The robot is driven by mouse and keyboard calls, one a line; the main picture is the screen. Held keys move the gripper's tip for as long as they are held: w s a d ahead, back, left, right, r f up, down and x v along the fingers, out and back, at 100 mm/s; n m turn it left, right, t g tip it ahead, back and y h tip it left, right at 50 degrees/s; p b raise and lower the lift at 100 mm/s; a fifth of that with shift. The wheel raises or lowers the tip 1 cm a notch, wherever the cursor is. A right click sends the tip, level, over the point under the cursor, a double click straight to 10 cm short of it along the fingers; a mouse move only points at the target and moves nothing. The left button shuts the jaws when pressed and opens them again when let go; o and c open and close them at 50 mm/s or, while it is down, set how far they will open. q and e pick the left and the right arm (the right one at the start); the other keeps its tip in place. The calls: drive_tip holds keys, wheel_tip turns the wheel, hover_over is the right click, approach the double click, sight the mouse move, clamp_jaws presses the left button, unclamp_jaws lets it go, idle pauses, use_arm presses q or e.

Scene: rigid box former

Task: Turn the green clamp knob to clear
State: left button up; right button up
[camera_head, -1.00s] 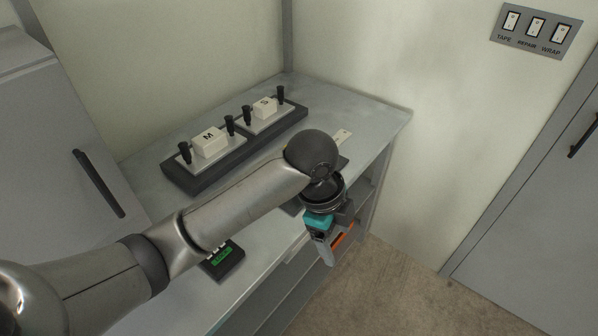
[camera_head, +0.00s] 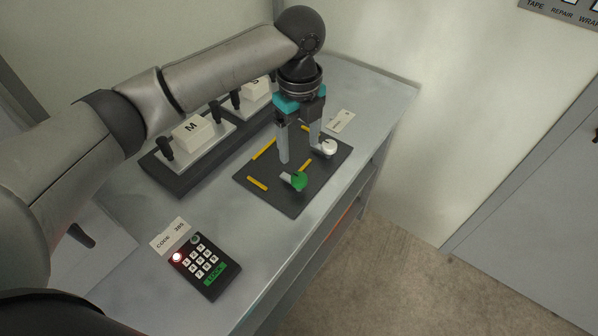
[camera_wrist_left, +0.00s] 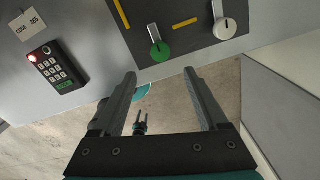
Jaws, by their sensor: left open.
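The green clamp knob (camera_head: 299,181) sits on a dark mat (camera_head: 268,199) near its front edge, with a pale grey lever or pointer on its left side. It also shows in the left wrist view (camera_wrist_left: 160,51), with the pointer running up from it. A white knob (camera_head: 327,147) sits on the same mat to the right, with its own pointer. My left gripper (camera_head: 299,153) is open and empty, pointing down over the mat behind the green knob. In the left wrist view, both fingers (camera_wrist_left: 155,78) are apart with nothing between them.
Yellow strips (camera_head: 258,183) mark the mat. A keypad (camera_head: 203,262) with a lit light and a code card (camera_head: 168,234) lies front left. A dark fixture (camera_head: 184,178) with blocks M and S and black posts stands behind. The bench's (camera_head: 391,89) right end is mostly clear.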

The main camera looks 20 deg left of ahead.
sight(299, 178)
use_arm(q)
wheel_tip(299, 178, down, 10)
drive_tip(key=shift+f+b, duration=0.15)
drive_tip(key=shift+b, duration=0.6)
clamp_jaws()
